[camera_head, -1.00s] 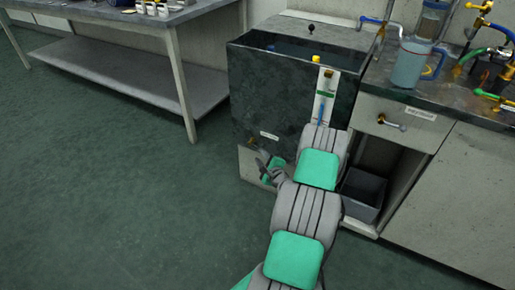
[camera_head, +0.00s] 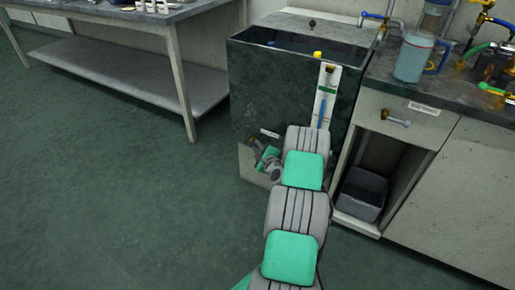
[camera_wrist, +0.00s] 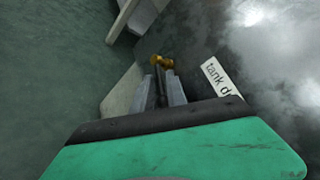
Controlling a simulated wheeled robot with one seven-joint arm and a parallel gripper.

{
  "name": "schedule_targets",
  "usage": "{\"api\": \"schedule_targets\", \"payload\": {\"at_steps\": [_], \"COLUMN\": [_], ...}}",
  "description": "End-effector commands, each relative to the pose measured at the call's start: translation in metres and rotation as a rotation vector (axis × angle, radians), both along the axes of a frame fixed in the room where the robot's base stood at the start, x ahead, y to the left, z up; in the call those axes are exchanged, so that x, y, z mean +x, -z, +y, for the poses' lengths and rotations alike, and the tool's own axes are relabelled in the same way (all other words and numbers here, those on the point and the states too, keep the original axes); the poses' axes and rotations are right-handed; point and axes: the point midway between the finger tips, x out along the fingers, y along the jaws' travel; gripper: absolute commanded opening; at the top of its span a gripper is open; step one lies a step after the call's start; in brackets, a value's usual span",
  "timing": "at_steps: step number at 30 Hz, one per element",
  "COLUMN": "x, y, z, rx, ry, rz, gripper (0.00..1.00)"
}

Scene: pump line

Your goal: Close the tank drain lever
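The tank drain lever has a brass end (camera_wrist: 162,61) and a dark handle (camera_wrist: 161,84) in the wrist view. The handle lies between the two grey fingers of my gripper (camera_wrist: 163,80). I cannot tell whether both fingers press on it. A white label (camera_wrist: 220,78) with the cut-off words "tank d" sits to the right of the lever. In the head view the dark tank (camera_head: 283,85) stands at the centre. My gripper (camera_head: 262,158) is low at its front, near the label (camera_head: 269,133). The lever is hardly visible there.
A counter at the right holds a blue-grey jug (camera_head: 414,57) and coloured valves. Below it a grey bin (camera_head: 362,194) stands in an open cabinet, under another tap lever (camera_head: 394,118). A metal bench (camera_head: 140,75) stands at the left. The floor in front is clear.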

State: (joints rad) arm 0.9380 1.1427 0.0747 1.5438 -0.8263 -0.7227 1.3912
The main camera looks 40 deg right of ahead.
Motion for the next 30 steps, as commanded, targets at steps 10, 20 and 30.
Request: {"api": "schedule_targets", "payload": {"at_steps": [10, 20, 30], "x": [0.0, -0.0001, -0.0002], "y": [0.0001, 0.0002, 0.0004], "z": [0.0004, 0.0005, 0.0005], "rx": [0.0, 0.0, 0.0], "ry": [-0.001, -0.001, -0.001], "rz": [0.001, 0.001, 0.001], "gripper": [0.0, 0.0, 0.0]}}
